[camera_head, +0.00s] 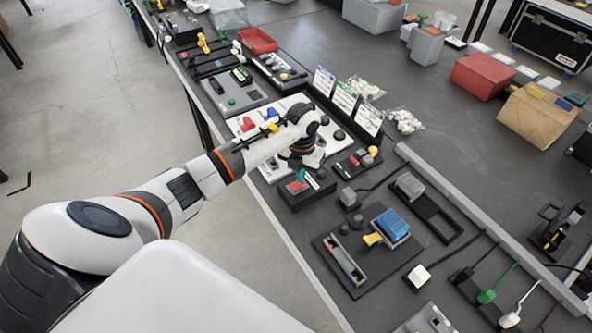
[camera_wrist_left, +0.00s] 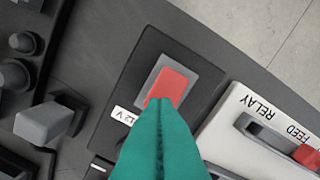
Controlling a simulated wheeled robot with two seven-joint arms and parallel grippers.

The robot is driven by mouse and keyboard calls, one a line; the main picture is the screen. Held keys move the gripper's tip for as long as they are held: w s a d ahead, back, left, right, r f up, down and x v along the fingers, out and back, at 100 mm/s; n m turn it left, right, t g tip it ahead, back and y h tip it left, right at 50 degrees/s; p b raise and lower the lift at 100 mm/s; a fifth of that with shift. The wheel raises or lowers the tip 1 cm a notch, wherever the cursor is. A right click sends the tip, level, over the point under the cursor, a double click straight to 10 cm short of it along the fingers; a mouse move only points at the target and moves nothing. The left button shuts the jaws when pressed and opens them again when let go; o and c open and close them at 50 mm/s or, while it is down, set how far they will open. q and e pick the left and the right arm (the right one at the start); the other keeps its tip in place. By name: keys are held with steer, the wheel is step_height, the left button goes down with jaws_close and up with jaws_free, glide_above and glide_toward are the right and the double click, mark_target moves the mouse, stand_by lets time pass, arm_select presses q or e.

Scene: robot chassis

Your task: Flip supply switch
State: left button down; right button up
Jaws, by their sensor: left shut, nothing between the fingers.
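The supply switch is a red rocker (camera_wrist_left: 173,83) in a grey frame on a black box, with a white label reading "12 V" beside it in the left wrist view. In the head view its black box (camera_head: 312,196) stands at the bench's near edge. My left gripper (camera_wrist_left: 158,102) has teal fingers, shut and empty. Their tips overlap the lower edge of the red rocker in the left wrist view; I cannot tell if they press on it. In the head view the left gripper (camera_head: 300,175) reaches down over the box. My right gripper is out of view.
A white panel (camera_wrist_left: 225,128) marked "RELAY" and "FEED" lies close beside the box. A grey block-shaped knob (camera_wrist_left: 45,123) stands on the other side. In the head view, a board with a blue block (camera_head: 391,225) and a small yellow part lies nearer me.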

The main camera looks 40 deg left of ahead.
arm_select(q)
steer(key=shift+f+b, duration=0.35)
steer(key=shift+f, duration=0.15)
steer(key=shift+s+r, duration=0.1)
steer(key=shift+r+p, duration=0.8)
steer(key=shift+r, duration=0.1)
steer(key=shift+r+p, duration=1.85)
steer(key=shift+r, duration=0.75)
